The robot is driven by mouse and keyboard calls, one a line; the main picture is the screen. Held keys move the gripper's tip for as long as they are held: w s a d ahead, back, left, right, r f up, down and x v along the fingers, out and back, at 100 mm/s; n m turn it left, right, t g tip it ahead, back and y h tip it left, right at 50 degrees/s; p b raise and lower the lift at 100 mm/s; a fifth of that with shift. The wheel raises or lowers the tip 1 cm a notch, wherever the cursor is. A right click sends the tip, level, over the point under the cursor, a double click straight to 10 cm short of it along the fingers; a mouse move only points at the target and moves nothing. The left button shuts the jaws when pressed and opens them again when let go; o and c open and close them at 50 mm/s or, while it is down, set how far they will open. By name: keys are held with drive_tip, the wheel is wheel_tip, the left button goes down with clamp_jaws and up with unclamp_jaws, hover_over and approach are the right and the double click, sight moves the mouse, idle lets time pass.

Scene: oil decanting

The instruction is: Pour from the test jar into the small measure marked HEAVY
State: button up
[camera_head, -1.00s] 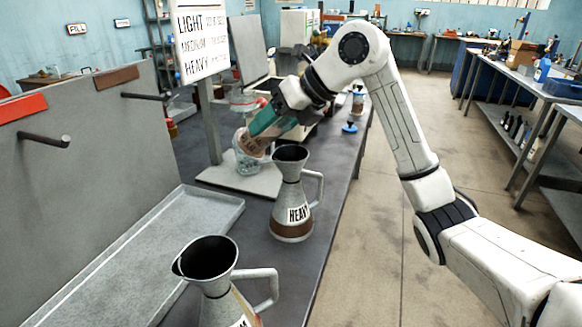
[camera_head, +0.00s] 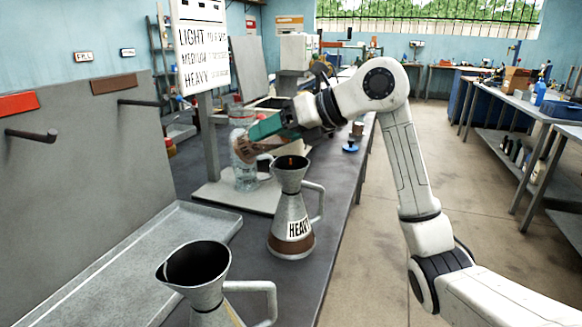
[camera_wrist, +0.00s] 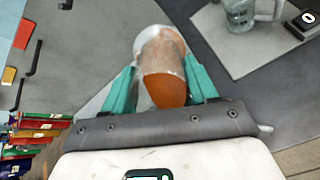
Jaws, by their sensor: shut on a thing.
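My gripper (camera_head: 262,138), with teal fingers, is shut on the test jar (camera_head: 252,149). In the wrist view the jar (camera_wrist: 161,62) lies between both fingers (camera_wrist: 162,88), with orange-brown contents showing through its wall. In the head view the jar is tilted and partly hidden by the fingers. It is close to the mouth of the small metal measure marked HEAVY (camera_head: 291,212), up and to its left. This measure stands upright on the bench, with a brown band at its base. Orange-brown shows inside its funnel mouth. I cannot make out a stream.
A clear glass vessel (camera_head: 242,172) stands on a pale board (camera_head: 215,194) behind the jar. Another metal measure (camera_head: 200,283) stands in front. A shallow grey tray (camera_head: 105,285) lies at left. A sign on a post (camera_head: 204,50) lists LIGHT, MEDIUM, HEAVY. A blue-based object (camera_head: 350,148) stands farther right.

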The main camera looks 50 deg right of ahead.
drive_tip(key=shift+t+b, duration=0.4)
drive_tip(key=shift+b, duration=0.25)
drive_tip(key=shift+r, duration=0.15)
drive_tip(key=shift+s+r+t+y+b, duration=0.15)
drive_tip(key=shift+t+y+b, duration=0.35)
drive_tip(key=shift+b, duration=0.5)
idle(0.5)
drive_tip(key=shift+s+d+r+t+y+b, duration=0.1)
drive_tip(key=shift+s+r+t+y+b, duration=0.1)
drive_tip(key=shift+t+b, duration=0.7)
drive_tip(key=shift+s+d+r+t+y+b, duration=0.1)
drive_tip(key=shift+s+t+y+b, duration=0.1)
drive_tip(key=shift+t+b, duration=0.65)
idle(2.4)
drive_tip(key=shift+s+r+t+y+b, duration=0.25)
drive_tip(key=shift+r+t+y+b, duration=0.2)
drive_tip(key=shift+r+t, duration=0.35)
idle(0.4)
